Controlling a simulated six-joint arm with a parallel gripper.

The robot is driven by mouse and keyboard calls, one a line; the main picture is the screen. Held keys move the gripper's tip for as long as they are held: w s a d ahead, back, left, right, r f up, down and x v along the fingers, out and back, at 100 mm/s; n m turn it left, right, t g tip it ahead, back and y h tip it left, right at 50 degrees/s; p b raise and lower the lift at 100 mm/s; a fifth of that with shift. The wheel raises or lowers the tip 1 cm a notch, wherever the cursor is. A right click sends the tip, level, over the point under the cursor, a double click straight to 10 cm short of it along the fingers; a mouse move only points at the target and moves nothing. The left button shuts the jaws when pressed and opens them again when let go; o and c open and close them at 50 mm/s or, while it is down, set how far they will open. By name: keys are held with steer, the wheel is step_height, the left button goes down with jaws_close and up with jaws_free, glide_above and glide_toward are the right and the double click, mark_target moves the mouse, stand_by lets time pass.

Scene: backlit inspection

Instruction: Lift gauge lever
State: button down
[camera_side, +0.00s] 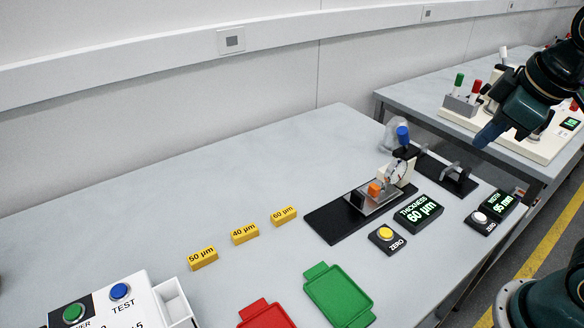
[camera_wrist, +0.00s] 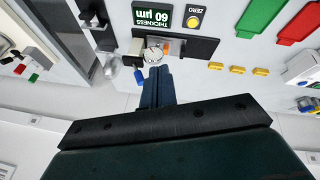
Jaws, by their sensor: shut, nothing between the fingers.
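The thickness gauge (camera_side: 393,172) stands on a black base plate near the table's right end, and its dial shows in the wrist view (camera_wrist: 153,54). Its lever has a blue knob (camera_side: 403,134) at the top, which also shows in the wrist view (camera_wrist: 138,76). An orange piece (camera_side: 375,189) sits on the gauge's metal stage. My gripper (camera_side: 486,136) is shut and empty, in the air to the right of the gauge and apart from the lever. In the wrist view its fingers (camera_wrist: 155,72) point toward the dial and hide part of the gauge.
The thickness display (camera_side: 418,212) reads 60 µm, with a yellow ZERO button (camera_side: 386,233) in front. A black width gauge (camera_side: 449,172) stands to the right. Yellow label blocks (camera_side: 244,233), a green tray (camera_side: 339,294) and a red tray (camera_side: 266,315) lie leftward.

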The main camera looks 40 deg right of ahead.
mark_target(404, 141)
steer(key=w+n+g+h, duration=0.2)
steer(key=w+n+h, duration=0.1)
steer(key=w+n, duration=0.55)
steer(key=w+a+f+n+g+h, duration=0.2)
steer(key=w+a+f+n+h, duration=0.2)
steer(key=w+a+f+n, duration=0.3)
steer(key=shift+w+a+n+h, duration=0.2)
steer(key=shift+w+n+h, duration=0.1)
steer(key=shift+w+n, duration=0.55)
steer(key=shift+d, duration=0.1)
steer(key=d+f, duration=0.2)
steer(key=d, duration=0.1)
steer(key=d+f, duration=0.1)
steer(key=d, duration=0.2)
steer(key=w+d+f, duration=0.1)
steer(key=d+f, duration=0.1)
steer(key=d, duration=0.1)
steer(key=shift+w+d+f, duration=0.1)
steer(key=shift+d+f, duration=0.1)
steer(key=shift+f, duration=0.1)
steer(key=shift+w+d+r, duration=0.1)
steer(key=shift+d+r, duration=0.15)
steer(key=shift+d, duration=0.15)
